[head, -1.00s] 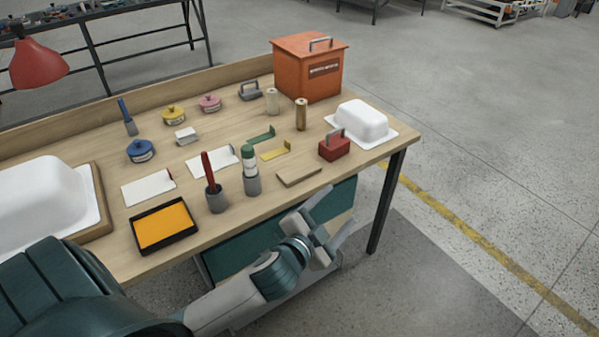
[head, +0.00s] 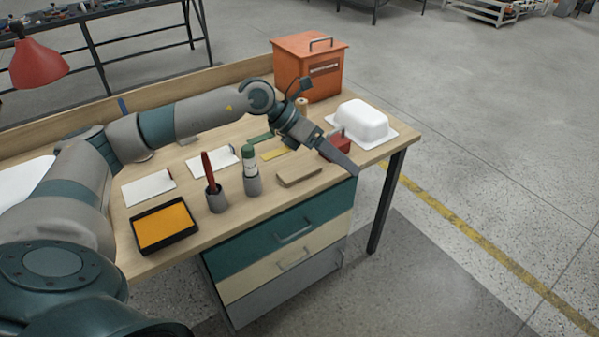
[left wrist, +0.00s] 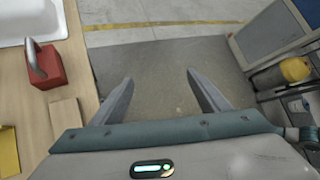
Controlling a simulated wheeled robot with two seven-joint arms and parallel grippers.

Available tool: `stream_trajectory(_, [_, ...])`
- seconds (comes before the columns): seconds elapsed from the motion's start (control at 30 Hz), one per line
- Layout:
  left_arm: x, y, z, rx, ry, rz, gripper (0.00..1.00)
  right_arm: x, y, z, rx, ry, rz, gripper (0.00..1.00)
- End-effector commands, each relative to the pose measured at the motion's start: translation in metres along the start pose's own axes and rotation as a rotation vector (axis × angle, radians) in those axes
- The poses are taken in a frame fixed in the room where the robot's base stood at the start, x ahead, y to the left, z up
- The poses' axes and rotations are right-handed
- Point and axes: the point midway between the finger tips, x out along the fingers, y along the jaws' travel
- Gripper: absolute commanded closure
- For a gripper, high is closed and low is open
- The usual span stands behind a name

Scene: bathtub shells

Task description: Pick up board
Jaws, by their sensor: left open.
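A small flat wooden board (head: 299,177) lies near the front right edge of the workbench in the head view. It also shows in the left wrist view as a light brown piece (left wrist: 66,118), left of the fingers, its lower end cut off by the gripper body. My left gripper (head: 347,165) is above the bench's right front edge, to the right of the board and apart from it. In the left wrist view the two fingers (left wrist: 159,78) are spread with only floor between them. My right gripper is not in view.
A red block with a grey handle (head: 333,147) stands behind the board, partly hidden by my gripper. A white domed shell (head: 362,120) and an orange box (head: 323,66) are farther back.

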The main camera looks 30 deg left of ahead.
Motion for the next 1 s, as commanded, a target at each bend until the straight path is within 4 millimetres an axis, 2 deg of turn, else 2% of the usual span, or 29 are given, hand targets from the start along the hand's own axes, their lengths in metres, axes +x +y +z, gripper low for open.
stream_trajectory(0.03, [-0.024,0.030,-0.003,0.021,0.054,0.099,0.31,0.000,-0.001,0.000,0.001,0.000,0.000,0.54])
stream_trajectory(0.1, [-0.054,0.065,-0.012,0.035,0.134,0.220,0.31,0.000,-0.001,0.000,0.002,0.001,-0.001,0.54])
stream_trajectory(0.2, [-0.094,0.102,-0.024,0.033,0.221,0.357,0.31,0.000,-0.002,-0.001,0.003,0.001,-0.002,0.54])
stream_trajectory(0.3, [-0.123,0.123,-0.032,0.022,0.277,0.444,0.31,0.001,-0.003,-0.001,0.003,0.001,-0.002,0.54])
stream_trajectory(0.37, [-0.133,0.130,-0.035,0.016,0.295,0.472,0.31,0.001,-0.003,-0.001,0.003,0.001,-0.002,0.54])
stream_trajectory(0.47, [-0.139,0.135,-0.037,0.012,0.308,0.490,0.31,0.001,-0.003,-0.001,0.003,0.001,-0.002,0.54])
stream_trajectory(0.77, [-0.138,0.134,-0.037,0.013,0.308,0.488,0.31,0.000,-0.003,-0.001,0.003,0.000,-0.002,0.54])
stream_trajectory(1.0, [-0.123,0.141,-0.041,0.012,0.308,0.485,0.31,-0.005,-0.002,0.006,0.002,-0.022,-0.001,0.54])
